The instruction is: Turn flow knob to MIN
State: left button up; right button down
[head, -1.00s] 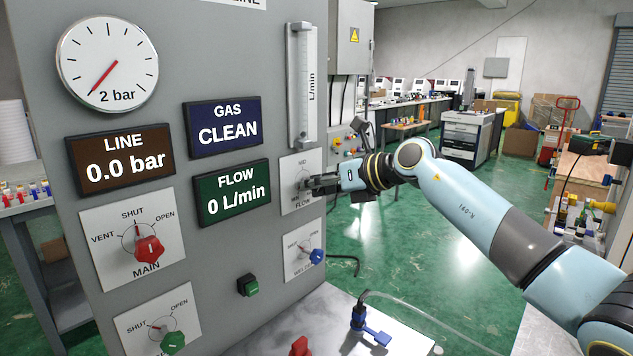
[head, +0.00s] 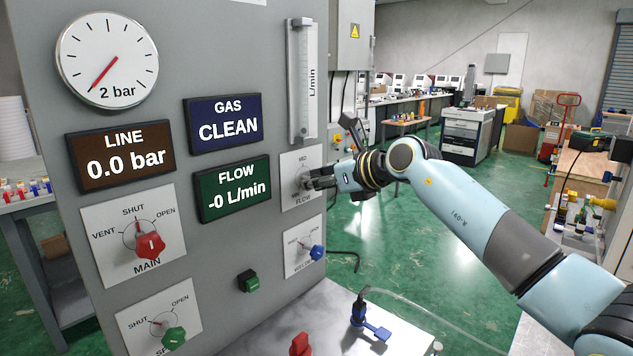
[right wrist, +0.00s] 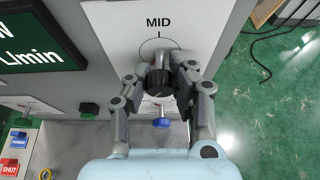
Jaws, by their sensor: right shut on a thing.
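In the right wrist view my right gripper (right wrist: 160,82) is shut on the knob, one finger on each side. The knob's pointer and the MIN mark cannot be made out. The green flow display (head: 233,188) reads -0 L/min. My left gripper is not in view.
A plate with a blue knob (head: 317,253) sits below the flow plate. A red MAIN knob (head: 149,243) and a green knob (head: 174,338) are at left. A flow tube (head: 303,80) rises above. Open green floor lies right.

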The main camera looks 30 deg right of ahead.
jog(key=c, duration=1.4)
grip_release()
jog(key=shift+f, duration=0.25)
jog(key=o, duration=0.3)
jog(key=shift+r, duration=0.15)
jog(key=shift+s+d, duration=0.1)
jog(key=shift+v, duration=5.95)
